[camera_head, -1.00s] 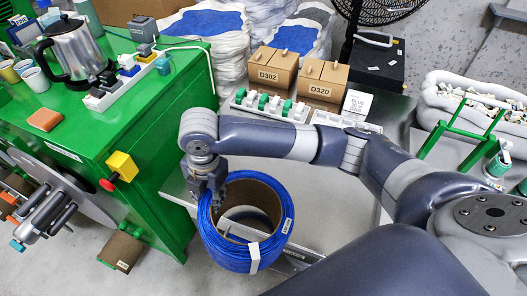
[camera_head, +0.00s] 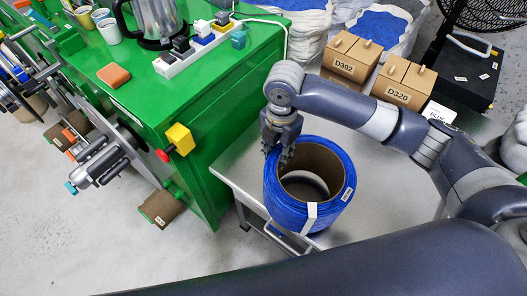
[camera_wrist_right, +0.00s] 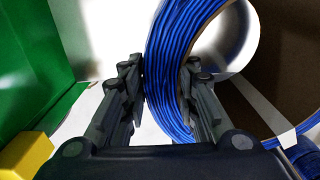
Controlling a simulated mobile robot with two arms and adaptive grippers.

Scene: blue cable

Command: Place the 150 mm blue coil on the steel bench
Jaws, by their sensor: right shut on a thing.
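The blue coil (camera_head: 275,195), wound on a brown cardboard core with a white label band, stands upright at the front edge of the steel bench (camera_head: 390,205) in the head view. I cannot tell whether it touches the bench top. My right gripper (camera_head: 279,152) is shut on the left wall of the coil, from above. In the wrist view the right gripper's fingers (camera_wrist_right: 165,78) straddle the wound blue wall of the coil (camera_wrist_right: 175,55), one outside and one inside the core. My left gripper is not in view.
A green workbench (camera_head: 215,75) with a yellow-red switch (camera_head: 179,139) stands close on the left. Cardboard boxes D302 (camera_head: 345,68) and D320 (camera_head: 398,97) stand at the back of the steel bench. A black case (camera_head: 465,72) is behind right. Bench top right of the coil looks clear.

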